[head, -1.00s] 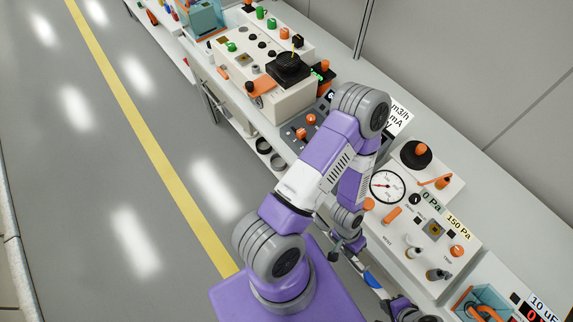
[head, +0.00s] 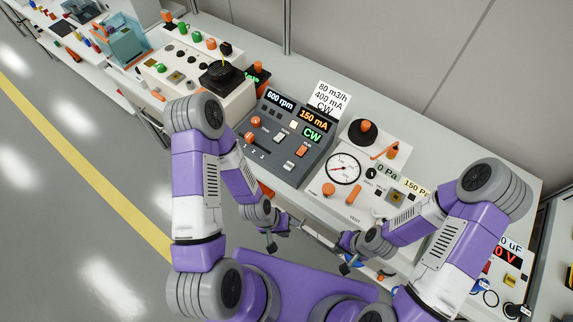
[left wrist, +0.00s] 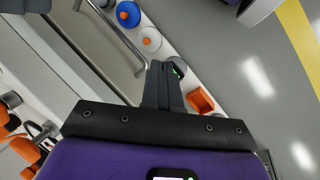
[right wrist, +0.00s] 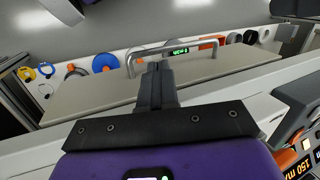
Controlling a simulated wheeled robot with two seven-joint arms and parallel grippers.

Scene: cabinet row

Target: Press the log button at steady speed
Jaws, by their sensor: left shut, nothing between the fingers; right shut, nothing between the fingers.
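No label reading "log" is legible, so I cannot tell which button it is. A dark grey control panel (head: 266,160) shows 600 rpm, 150 mA and a green CW. It has white rocker-like keys (head: 281,136), an orange key (head: 302,150) and orange knobs. A white gauge panel (head: 347,148) stands to its right, with an orange button (head: 328,189) and a small black button (head: 378,192). My left gripper (head: 271,246) is shut and empty, in front of and below the grey panel. My right gripper (head: 345,268) is shut and empty, below the gauge panel. Neither touches a control.
A white card (head: 325,99) reading 80 m3/h, 400 mA, CW stands behind the grey panel. A beige box (head: 170,67) with knobs is left of it. A panel with a red display (head: 507,252) is at right. Open floor (head: 60,165) lies left.

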